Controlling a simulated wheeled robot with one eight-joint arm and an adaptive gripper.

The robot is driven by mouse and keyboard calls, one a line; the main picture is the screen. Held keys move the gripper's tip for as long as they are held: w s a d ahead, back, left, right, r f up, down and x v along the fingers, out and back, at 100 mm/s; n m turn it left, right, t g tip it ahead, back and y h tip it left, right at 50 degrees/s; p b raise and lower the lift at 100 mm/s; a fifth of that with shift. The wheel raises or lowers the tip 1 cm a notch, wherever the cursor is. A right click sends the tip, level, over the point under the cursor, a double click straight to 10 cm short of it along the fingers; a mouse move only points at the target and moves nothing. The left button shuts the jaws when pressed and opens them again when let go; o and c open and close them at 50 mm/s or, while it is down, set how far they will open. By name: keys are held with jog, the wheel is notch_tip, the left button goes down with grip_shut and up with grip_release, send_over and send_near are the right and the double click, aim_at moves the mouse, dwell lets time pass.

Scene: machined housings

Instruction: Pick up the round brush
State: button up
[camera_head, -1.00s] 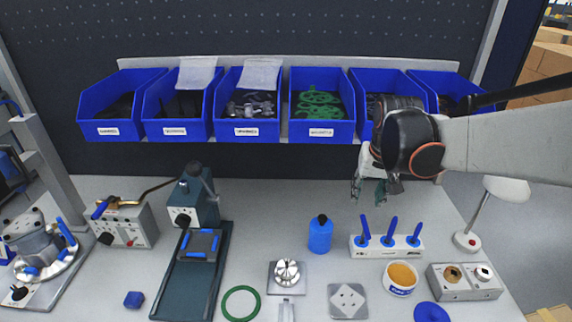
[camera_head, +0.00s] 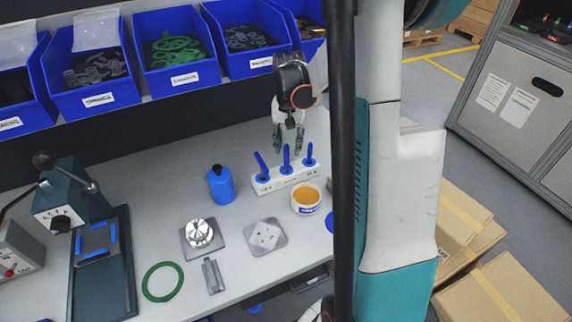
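A white holder block (camera_head: 290,179) stands on the workbench with three upright blue-handled tools in it: a left one (camera_head: 261,164), a middle one (camera_head: 286,157) and a right one (camera_head: 309,154). They may be brushes. Their lower ends are hidden in the block, so I cannot tell which is the round brush. My gripper (camera_head: 288,146) points down at the holder. Its two fingers are apart with nothing seen between them. It appears close to the middle and right handles; I cannot tell whether it touches them.
A blue bottle (camera_head: 221,185) stands left of the holder, and a white tub with orange contents (camera_head: 306,199) in front. A metal plate (camera_head: 265,237), a round-topped fixture (camera_head: 199,234) and a green ring (camera_head: 162,281) lie nearer. Blue bins (camera_head: 181,79) hang above. My arm hides the right side.

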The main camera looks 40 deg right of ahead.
jog(key=b, duration=0.2)
send_over(287, 172)
jog(key=shift+w+d+f, duration=0.1)
jog(key=shift+w+f, duration=0.05)
jog(key=shift+f, duration=0.85)
jog(key=shift+w+d+f, duration=0.1)
jog(key=shift+w+f, duration=0.05)
jog(key=shift+f, duration=0.9)
jog(key=shift+w+f, duration=0.15)
jog(key=shift+f, duration=0.85)
grip_shut()
